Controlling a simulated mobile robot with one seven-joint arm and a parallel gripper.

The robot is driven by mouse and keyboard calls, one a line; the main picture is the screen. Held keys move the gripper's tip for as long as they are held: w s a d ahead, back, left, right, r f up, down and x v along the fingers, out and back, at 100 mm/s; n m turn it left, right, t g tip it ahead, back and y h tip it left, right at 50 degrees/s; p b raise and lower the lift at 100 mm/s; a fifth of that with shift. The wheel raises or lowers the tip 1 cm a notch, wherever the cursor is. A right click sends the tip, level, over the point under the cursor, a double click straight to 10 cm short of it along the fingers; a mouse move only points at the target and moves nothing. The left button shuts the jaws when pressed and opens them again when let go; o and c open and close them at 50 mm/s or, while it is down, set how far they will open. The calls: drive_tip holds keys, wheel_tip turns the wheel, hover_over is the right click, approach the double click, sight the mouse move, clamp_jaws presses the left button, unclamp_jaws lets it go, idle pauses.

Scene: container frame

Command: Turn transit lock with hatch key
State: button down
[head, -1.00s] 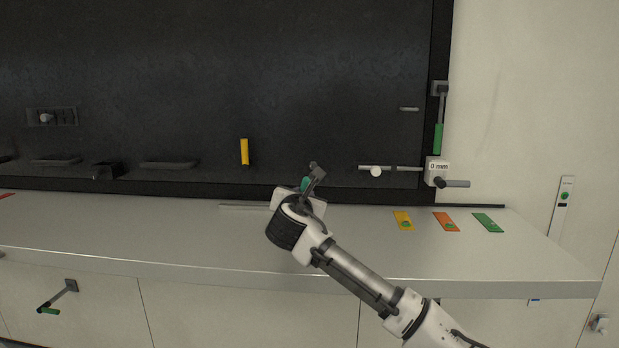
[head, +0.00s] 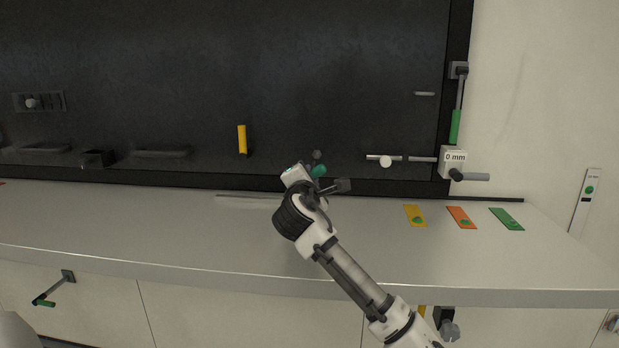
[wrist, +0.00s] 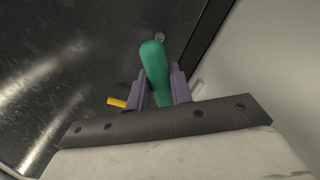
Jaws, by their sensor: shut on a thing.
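My gripper (head: 322,174) is in front of the lower part of the dark panel, above the counter. In the wrist view my gripper (wrist: 159,76) is shut on a teal-green handle (wrist: 154,62), which appears to be the hatch key. Its green also shows in the head view (head: 318,171). The key's working end is not clearly visible. A small grey round part (wrist: 160,37) shows just past the handle in the wrist view; I cannot tell whether they touch. I cannot tell for certain which fitting is the transit lock.
The dark panel (head: 330,70) carries a yellow handle (head: 242,139), a sliding rod with white knob (head: 386,161) and a green-gripped lever (head: 455,127). A box marked 0 mm (head: 453,160) is at right. Yellow, orange and green cards (head: 507,219) lie on the counter (head: 150,225).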

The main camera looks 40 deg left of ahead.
drive_tip(key=shift+f+m+b, duration=0.4)
drive_tip(key=shift+m+b, duration=0.35)
drive_tip(key=shift+m, duration=0.35)
drive_tip(key=m+b, duration=0.2)
drive_tip(key=m, duration=0.1)
drive_tip(key=shift+m, duration=0.4)
drive_tip(key=m+b, duration=0.3)
drive_tip(key=m, duration=0.3)
drive_tip(key=shift+r+b, duration=0.1)
drive_tip(key=shift+b, duration=0.3)
drive_tip(key=w+p, duration=0.1)
drive_tip(key=w+a, duration=0.1)
drive_tip(key=shift+w+a+r+m+p, duration=0.25)
drive_tip(key=shift+w+r+m+p, duration=0.05)
drive_tip(key=shift+r+p, duration=0.1)
drive_tip(key=shift+p+x, duration=0.45)
drive_tip(key=shift+x, duration=0.3)
drive_tip(key=shift+w+a+f, duration=0.1)
drive_tip(key=shift+w+a, duration=0.15)
drive_tip(key=shift+w, duration=0.15)
drive_tip(key=shift+w+a+p, duration=0.35)
drive_tip(key=shift+w+p, duration=0.25)
drive_tip(key=shift+p, duration=0.2)
drive_tip(key=shift+s+f, duration=0.1)
